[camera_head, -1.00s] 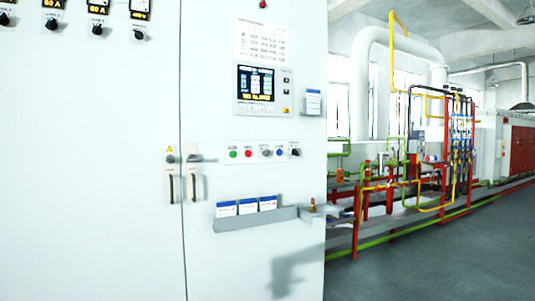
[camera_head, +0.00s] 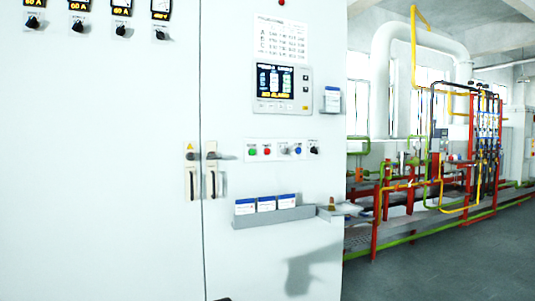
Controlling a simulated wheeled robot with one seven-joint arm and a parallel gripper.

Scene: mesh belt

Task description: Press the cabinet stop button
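The white cabinet (camera_head: 110,150) fills the left and middle of the head view. A row of controls sits on its right door: a green button (camera_head: 252,152), a red button (camera_head: 267,151), a pale control, a blue button (camera_head: 298,150) and a black knob (camera_head: 314,150). Their labels are too small to read. Nothing covers the red button. My gripper is not in view. A small dark shape (camera_head: 222,299) shows at the bottom edge, too little to identify. An arm-like shadow (camera_head: 298,272) falls on the lower door.
A display panel (camera_head: 283,88) is above the buttons. A grey shelf (camera_head: 274,216) with blue-and-white boxes juts out below them. Two door handles (camera_head: 192,177) (camera_head: 211,178) stick out at the left. Pipes and red frames (camera_head: 420,185) stand right of the cabinet, beside open grey floor (camera_head: 450,260).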

